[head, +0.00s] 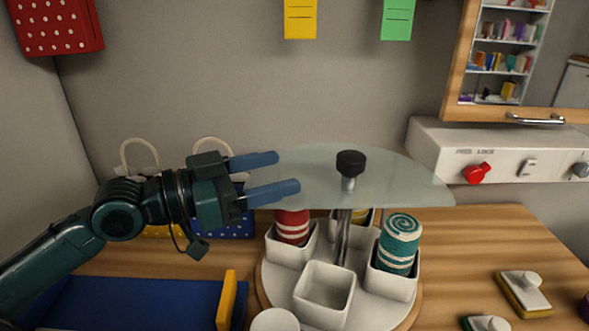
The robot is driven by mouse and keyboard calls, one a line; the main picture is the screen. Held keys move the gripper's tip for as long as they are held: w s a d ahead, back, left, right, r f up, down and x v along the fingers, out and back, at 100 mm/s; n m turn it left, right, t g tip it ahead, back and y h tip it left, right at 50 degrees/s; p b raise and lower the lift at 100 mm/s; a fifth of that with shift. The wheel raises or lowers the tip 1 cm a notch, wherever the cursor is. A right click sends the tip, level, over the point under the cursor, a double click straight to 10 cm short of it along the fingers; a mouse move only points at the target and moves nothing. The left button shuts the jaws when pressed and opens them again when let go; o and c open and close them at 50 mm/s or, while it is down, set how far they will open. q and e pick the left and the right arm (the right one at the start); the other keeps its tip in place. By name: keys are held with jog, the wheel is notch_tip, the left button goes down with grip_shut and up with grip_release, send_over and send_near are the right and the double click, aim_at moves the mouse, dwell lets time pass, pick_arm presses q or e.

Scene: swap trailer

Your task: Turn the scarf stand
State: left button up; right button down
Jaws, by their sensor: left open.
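The scarf stand is a round white turntable (281,289) with several white square cups around a metal post (343,230) topped by a black knob (351,163). A frosted glass panel (400,182) spans the stand at the post. A red striped rolled scarf (292,227) sits in the left cup and a teal and white one (398,243) in the right cup. A yellow item behind is mostly hidden. The front cup (323,290) is empty. My left gripper (288,172) is open and empty, at the panel's left edge, left of the knob; contact is unclear. My right gripper is not seen.
A blue tray (135,302) with a yellow handle lies at the front left. Dotted bags with white handles (236,222) stand behind my left arm. A white switch box (440,148) is on the wall at right. White-knobbed blocks (524,291) lie front right.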

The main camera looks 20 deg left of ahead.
aim_at(338, 163)
pick_arm(q)
jog(key=shift+w+a+r+m+t+y, duration=0.25)
jog(key=shift+w+m+t+y, duration=0.05)
jog(key=shift+t, duration=0.1)
notch_tip(338, 163, up, 7)
jog(key=s+a+m+t+h, duration=0.1)
jog(key=m+t+h, duration=0.2)
jog(key=m, duration=1.3)
notch_tip(338, 163, down, 8)
jog(key=d+m+g+y, duration=0.2)
jog(key=m+g, duration=0.2)
jog(key=m, duration=1.5)
jog(key=p+x, duration=0.2)
jog(key=x, duration=0.4)
jog(key=p+x, duration=0.2)
jog(key=x, duration=0.3)
jog(key=shift+w+d+f+p, duration=0.15)
jog(key=shift+w+d+p, duration=0.05)
jog(key=shift+w+p, duration=0.2)
jog(key=shift+w+d, duration=0.4)
jog(key=shift+d, duration=0.15)
jog(key=shift+f, duration=0.1)
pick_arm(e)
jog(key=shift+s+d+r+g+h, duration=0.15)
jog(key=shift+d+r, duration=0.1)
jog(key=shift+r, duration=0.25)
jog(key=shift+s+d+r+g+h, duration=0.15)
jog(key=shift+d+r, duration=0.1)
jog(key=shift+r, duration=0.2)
